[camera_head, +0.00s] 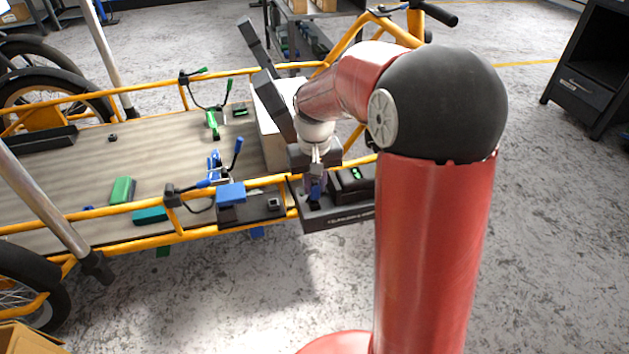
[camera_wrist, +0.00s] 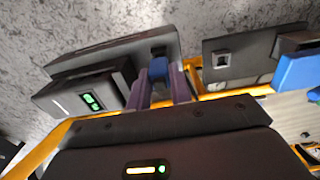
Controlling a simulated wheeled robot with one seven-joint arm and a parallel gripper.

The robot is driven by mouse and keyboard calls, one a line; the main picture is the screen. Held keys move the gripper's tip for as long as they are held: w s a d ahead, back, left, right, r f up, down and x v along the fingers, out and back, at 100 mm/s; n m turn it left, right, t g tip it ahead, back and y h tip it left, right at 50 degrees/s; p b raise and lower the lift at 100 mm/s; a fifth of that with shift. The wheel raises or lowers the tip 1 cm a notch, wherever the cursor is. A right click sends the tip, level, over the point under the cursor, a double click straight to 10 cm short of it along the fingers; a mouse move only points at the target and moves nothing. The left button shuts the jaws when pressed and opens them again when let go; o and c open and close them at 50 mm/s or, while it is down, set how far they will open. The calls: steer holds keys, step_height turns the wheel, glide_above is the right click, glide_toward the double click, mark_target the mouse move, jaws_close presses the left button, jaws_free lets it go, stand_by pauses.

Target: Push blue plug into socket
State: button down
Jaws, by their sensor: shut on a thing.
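My gripper (camera_head: 316,188) reaches down beside the cargo bike's near orange rail. Its two purple-grey fingers (camera_wrist: 162,85) are shut on the blue plug (camera_wrist: 160,72), which also shows as a small blue patch in the head view (camera_head: 317,189). The plug is at the black charger unit (camera_head: 342,215), over its left part. The dark area just past the plug in the wrist view may be the socket or the plug's own end. I cannot tell whether the plug is seated.
A black box with a green-lit display (camera_wrist: 90,101) stands next to the plug. A dark plate with a small square port (camera_wrist: 222,58) and a blue block (camera_head: 231,193) lie to the left in the head view. The orange rail (camera_head: 190,236) runs close by. Green pieces (camera_head: 122,190) lie on the wooden bed.

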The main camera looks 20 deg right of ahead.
steer(key=shift+f+b, duration=0.45)
steer(key=shift+f, duration=0.35)
steer(key=c, duration=1.2)
jaws_free()
step_height(320, 180, up, 8)
steer(key=shift+f+p, duration=0.1)
steer(key=shift+p, duration=0.95)
steer(key=shift+s+r, duration=0.2)
steer(key=shift+r, duration=0.15)
steer(key=s+r+t+p, duration=0.2)
steer(key=s+r+p, duration=0.1)
steer(key=s, duration=0.4)
steer(key=s+r+t+p, duration=0.1)
steer(key=s+r+p, duration=0.2)
steer(key=s+r, duration=0.3)
steer(key=s+r+t+p, duration=0.2)
steer(key=s+r, duration=0.3)
steer(key=s, duration=0.3)
steer(key=shift+s+r+t+p, duration=0.2)
steer(key=shift+s+t+p, duration=0.15)
steer(key=shift+p, duration=0.35)
